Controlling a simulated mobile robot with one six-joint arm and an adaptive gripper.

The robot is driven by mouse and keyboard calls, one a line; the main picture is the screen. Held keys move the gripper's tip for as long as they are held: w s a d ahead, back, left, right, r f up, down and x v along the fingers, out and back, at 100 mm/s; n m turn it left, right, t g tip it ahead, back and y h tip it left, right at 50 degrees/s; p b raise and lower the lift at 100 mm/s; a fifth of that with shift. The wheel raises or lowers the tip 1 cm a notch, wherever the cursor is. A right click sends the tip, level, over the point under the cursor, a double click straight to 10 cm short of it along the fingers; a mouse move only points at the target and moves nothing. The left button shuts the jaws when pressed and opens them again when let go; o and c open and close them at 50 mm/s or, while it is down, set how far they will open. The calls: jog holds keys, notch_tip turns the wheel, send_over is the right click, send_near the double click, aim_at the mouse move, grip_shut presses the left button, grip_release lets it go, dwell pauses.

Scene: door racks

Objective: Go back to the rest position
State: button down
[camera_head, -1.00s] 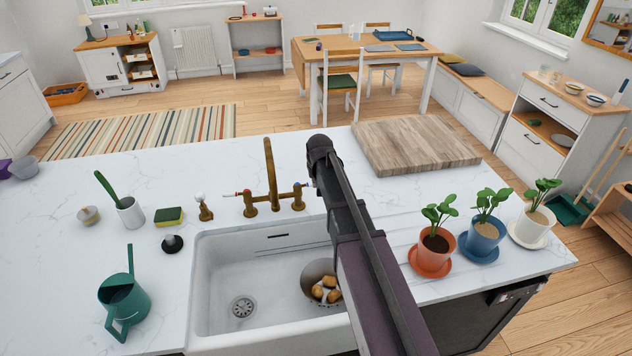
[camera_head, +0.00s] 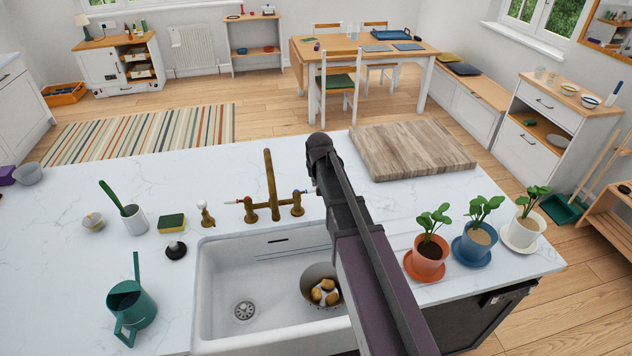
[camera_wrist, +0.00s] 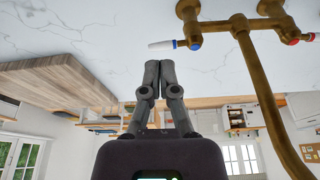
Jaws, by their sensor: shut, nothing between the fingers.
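My gripper (camera_wrist: 160,75) shows in the wrist view with its two fingers together and nothing between them. That view is upside down, with the white counter at the top, the brass tap (camera_wrist: 255,80) to the right and the wooden board (camera_wrist: 60,80) to the left. In the head view my arm reaches up over the right side of the sink, and my gripper's fingers are hidden behind it. The brass tap (camera_head: 272,185) stands to the left of my arm and the wooden board (camera_head: 410,150) lies to the right, both apart from it.
The white sink (camera_head: 222,270) holds a pot (camera_head: 310,272) with several potatoes. Potted plants (camera_head: 430,262) stand right of my arm. A watering can (camera_head: 130,305), a sponge (camera_head: 172,222) and a brush cup (camera_head: 134,220) stand on the left. The counter's left part has free room.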

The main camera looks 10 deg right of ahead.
jog(key=s+f+g+b, duration=0.1)
jog(key=s+f+b, duration=0.4)
jog(key=s, duration=0.7)
jog(key=s+f+g+b, duration=0.2)
jog(key=s+f+b, duration=0.3)
jog(key=s, duration=0.7)
jog(key=shift+s+a+f+n, duration=0.15)
jog(key=shift+s+f+n, duration=0.15)
jog(key=shift+f, duration=0.25)
